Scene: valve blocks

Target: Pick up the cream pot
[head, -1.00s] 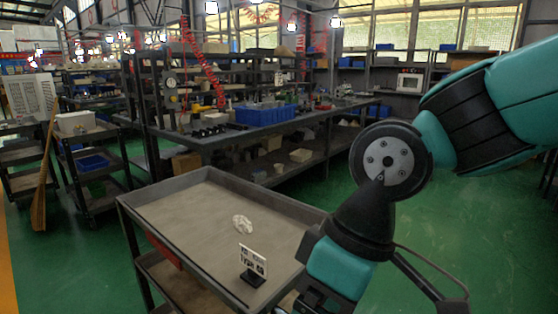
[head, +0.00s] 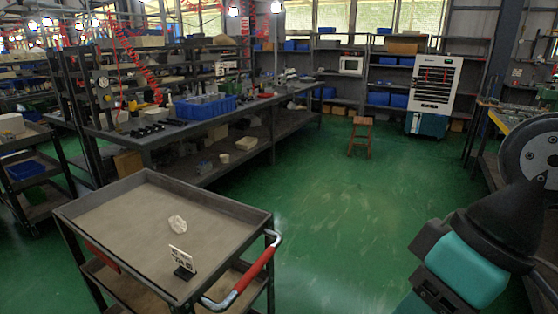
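I cannot make out a cream pot for certain in the head view. Part of my arm shows at the right edge and lower right, well apart from the cart. My gripper's fingers are not in view.
A small sign (head: 181,262) stands on the cart's tray, and a red-gripped handle (head: 250,275) juts from its right end. A long workbench (head: 150,137) with a blue bin (head: 205,107) stands behind. A stool (head: 360,135) stands farther back. Green floor right of the cart is clear.

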